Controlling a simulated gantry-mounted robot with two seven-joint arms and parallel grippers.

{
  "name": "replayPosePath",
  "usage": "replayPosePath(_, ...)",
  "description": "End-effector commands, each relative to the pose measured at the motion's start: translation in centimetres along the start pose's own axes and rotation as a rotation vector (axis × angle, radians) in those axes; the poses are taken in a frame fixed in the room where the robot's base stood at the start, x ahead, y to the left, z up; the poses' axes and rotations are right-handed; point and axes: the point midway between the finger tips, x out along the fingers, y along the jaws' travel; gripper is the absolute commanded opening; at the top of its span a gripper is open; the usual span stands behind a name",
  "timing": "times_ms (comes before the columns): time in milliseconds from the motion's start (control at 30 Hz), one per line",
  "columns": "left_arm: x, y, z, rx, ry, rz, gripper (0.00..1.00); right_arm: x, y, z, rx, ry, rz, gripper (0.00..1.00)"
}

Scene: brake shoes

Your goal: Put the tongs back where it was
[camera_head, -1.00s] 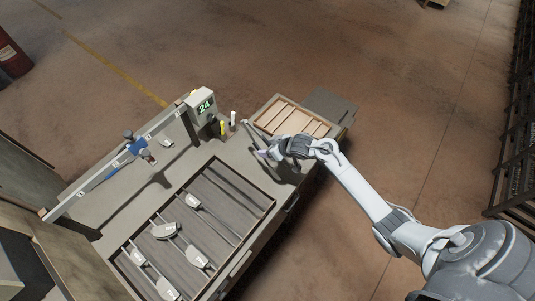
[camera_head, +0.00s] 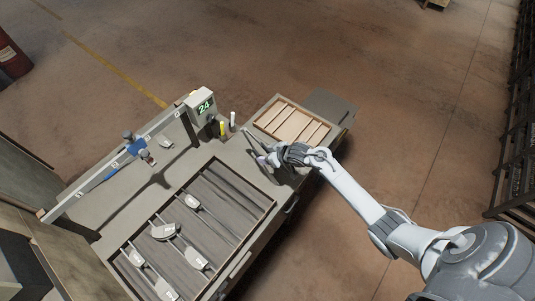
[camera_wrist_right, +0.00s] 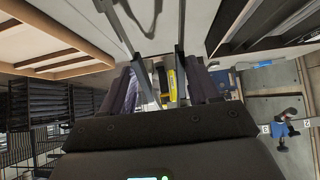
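The tongs (camera_head: 257,141) show in the head view as thin dark bars reaching up and left from my right gripper (camera_head: 266,160). In the right wrist view the grey legs of the tongs (camera_wrist_right: 179,72) run between the two fingers of my right gripper (camera_wrist_right: 163,88), close against their inner faces. The gripper appears shut on the tongs, with the legs still apart. It is over the bare right part of the workbench (camera_head: 235,157), between the slotted tray and the wooden tray. Exact finger contact is partly hidden. My left gripper is not in view.
A slotted tray (camera_head: 228,199) holding several brake shoes (camera_head: 166,231) lies to the left. A wooden divided tray (camera_head: 291,122) is at the back right. A display reading 24 (camera_head: 203,107), a yellow cylinder (camera_head: 222,128) and a white cylinder (camera_head: 233,119) stand behind. A blue-handled fixture (camera_head: 137,146) is further left.

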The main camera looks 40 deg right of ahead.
Motion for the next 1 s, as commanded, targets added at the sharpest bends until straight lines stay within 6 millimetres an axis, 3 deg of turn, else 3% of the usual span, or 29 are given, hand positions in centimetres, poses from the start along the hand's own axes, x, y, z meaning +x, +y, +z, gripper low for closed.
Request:
replayPosePath(33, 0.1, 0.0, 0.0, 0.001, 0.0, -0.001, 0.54, 0.1, 0.0, 0.1, -0.001, 0.0, 0.0, 0.57)
replayPosePath(200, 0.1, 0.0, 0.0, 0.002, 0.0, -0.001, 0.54, 0.1, 0.0, 0.1, 0.0, -0.001, 0.0, 0.85)
replayPosePath(667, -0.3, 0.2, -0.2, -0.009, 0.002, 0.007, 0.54, -0.7, 0.0, -0.3, 0.0, -0.001, 0.0, 0.86)
replayPosePath(1000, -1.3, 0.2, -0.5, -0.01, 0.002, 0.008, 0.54, -6.4, 0.0, -0.3, -0.003, -0.001, 0.001, 0.86)
